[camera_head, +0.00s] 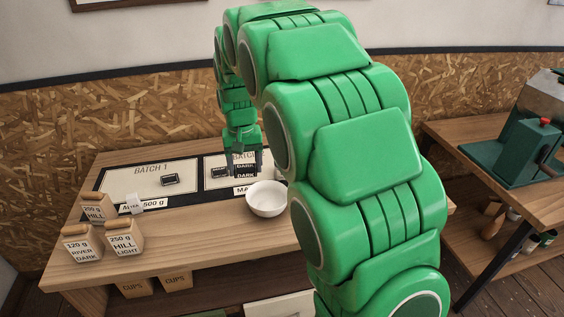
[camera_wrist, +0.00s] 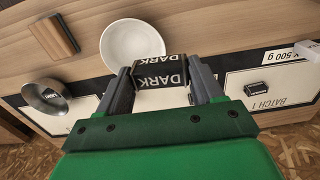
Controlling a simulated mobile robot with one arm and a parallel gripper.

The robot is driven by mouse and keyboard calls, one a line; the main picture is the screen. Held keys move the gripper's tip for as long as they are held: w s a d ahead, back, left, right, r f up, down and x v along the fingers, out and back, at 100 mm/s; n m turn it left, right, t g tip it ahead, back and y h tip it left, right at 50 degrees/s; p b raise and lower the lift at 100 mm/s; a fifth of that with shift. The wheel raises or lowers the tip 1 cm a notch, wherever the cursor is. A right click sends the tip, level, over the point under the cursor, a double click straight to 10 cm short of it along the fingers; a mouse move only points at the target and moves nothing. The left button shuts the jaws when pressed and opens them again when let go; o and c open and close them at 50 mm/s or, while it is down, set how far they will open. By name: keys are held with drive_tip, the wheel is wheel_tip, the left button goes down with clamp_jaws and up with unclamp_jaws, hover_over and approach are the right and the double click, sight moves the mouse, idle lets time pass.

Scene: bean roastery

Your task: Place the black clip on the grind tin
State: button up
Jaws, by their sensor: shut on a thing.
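My gripper (camera_head: 246,168) is above the right card, behind the white bowl. In the wrist view my gripper (camera_wrist: 160,80) has a black block-like piece (camera_wrist: 160,72) with white DARK lettering between its fingers. I cannot tell for certain whether this is the black clip. A small black piece (camera_head: 170,180) lies on the BATCH 1 card; it also shows in the wrist view (camera_wrist: 264,87). Another dark piece (camera_head: 219,172) lies left of my gripper on the right card. A round metal tin (camera_wrist: 34,102), perhaps the grind tin, has a black labelled piece in it.
A white bowl (camera_head: 266,200) stands close in front of my gripper. A wooden block (camera_wrist: 53,37) lies near the bowl. A green machine (camera_head: 520,145) stands on the right table.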

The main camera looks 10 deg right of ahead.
drive_tip(key=w+d+r, duration=0.1)
drive_tip(key=d, duration=0.5)
drive_tip(key=w+d+r+h, duration=0.1)
drive_tip(key=d+r, duration=0.1)
drive_tip(key=d, duration=0.5)
drive_tip(key=shift+w+r, duration=0.2)
drive_tip(key=shift+w, duration=0.1)
drive_tip(key=w+f, duration=0.1)
drive_tip(key=w, duration=0.2)
drive_tip(key=w+f, duration=0.1)
drive_tip(key=w, duration=0.1)
drive_tip(key=w+f, duration=0.2)
drive_tip(key=w, duration=0.1)
drive_tip(key=shift+w+d, duration=0.3)
drive_tip(key=w+f, duration=0.4)
drive_tip(key=shift+d+f, duration=0.1)
drive_tip(key=shift+f, duration=0.2)
drive_tip(key=shift+w+f, duration=0.55)
drive_tip(key=shift+f, duration=1.6)
drive_tip(key=o, duration=1.1)
drive_tip(key=shift+f, duration=0.1)
